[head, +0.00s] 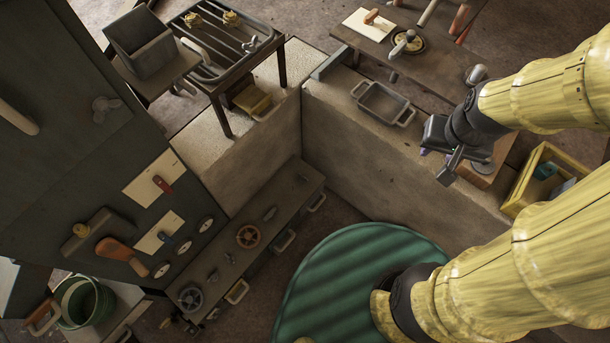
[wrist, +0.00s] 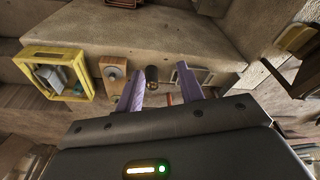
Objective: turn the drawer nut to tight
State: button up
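My gripper (head: 437,156) hangs above the stone ledge at the right in the head view, between the grey tray and a brown block. In the wrist view its two purple fingers (wrist: 163,88) stand apart with nothing gripped. A short dark cylinder (wrist: 152,74) shows beyond and between the fingers. A low bench (head: 250,240) has several drawer handles, small levers and two handwheels. I cannot tell which part is the drawer nut.
The brown block (head: 487,172) with a round grey knob and the yellow crate (head: 520,190) are right of my gripper. The grey two-handled tray (head: 383,103) is left of it. A green round mat (head: 340,280) lies below. The ledge's front is clear.

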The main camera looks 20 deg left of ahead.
jog(key=w+a+f+n+b, duration=0.1)
jog(key=w+a+f+b, duration=0.1)
jog(key=w+f+b, duration=0.1)
jog(key=w+a+f+n+b, duration=0.1)
jog(key=w+a+f+b, duration=0.1)
jog(key=f+b, duration=0.3)
jog(key=w+a+f+n+b, duration=0.1)
jog(key=w+a+f+b, duration=0.1)
jog(key=w+f+b, duration=0.2)
jog(key=shift+w+a+f+n+g+b, duration=0.1)
jog(key=shift+f+n+g+b, duration=0.2)
jog(key=shift+f+b, duration=0.35)
jog(key=n+g+b, duration=0.2)
jog(key=n+b, duration=0.8)
jog(key=b, duration=2.3)
send_over(303, 178)
notch_tip(303, 178, down, 46)
jog(key=shift+r, duration=0.15)
jog(key=shift+b, duration=0.3)
notch_tip(303, 178, down, 18)
jog(key=b, duration=0.8)
jog(key=shift+r, duration=0.25)
